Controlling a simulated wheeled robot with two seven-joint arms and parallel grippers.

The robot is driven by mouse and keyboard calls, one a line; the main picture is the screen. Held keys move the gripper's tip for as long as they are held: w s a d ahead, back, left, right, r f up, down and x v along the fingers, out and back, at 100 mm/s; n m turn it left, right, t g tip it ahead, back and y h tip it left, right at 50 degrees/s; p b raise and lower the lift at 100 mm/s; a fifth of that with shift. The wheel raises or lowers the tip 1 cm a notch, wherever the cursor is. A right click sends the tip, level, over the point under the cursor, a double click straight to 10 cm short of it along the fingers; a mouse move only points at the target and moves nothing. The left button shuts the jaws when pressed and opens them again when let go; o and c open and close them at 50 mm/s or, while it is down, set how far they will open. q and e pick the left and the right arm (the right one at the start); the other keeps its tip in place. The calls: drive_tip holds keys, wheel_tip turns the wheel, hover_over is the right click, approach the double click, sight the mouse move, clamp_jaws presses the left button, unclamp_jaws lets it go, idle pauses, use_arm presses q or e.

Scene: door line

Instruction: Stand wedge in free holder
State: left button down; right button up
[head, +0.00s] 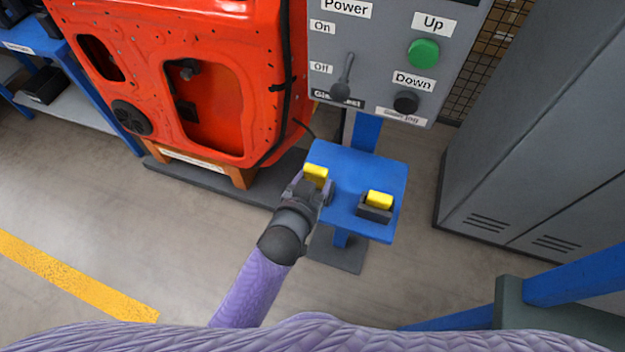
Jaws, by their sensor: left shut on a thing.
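My left gripper (315,183) is over the left part of a small blue table (350,170). It is shut on a yellow wedge (316,171), whose top shows between the fingers. The gripper hides the wedge's lower part, so I cannot tell whether it is in a holder or above the table. A dark holder (374,215) near the table's right front edge has another yellow wedge (380,199) in it. No free holder shows clearly; the gripper may hide one. My right gripper is not in view.
A grey control panel (380,55) with a lever, a green button and a dark button stands behind the table. An orange door (200,80) is at the left on a dark base. Grey lockers (540,140) stand at the right. The table's middle is clear.

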use_arm(q)
drive_tip(key=shift+f+b, duration=0.95)
drive_tip(key=shift+f, duration=0.3)
unclamp_jaws()
drive_tip(key=shift+r, duration=0.1)
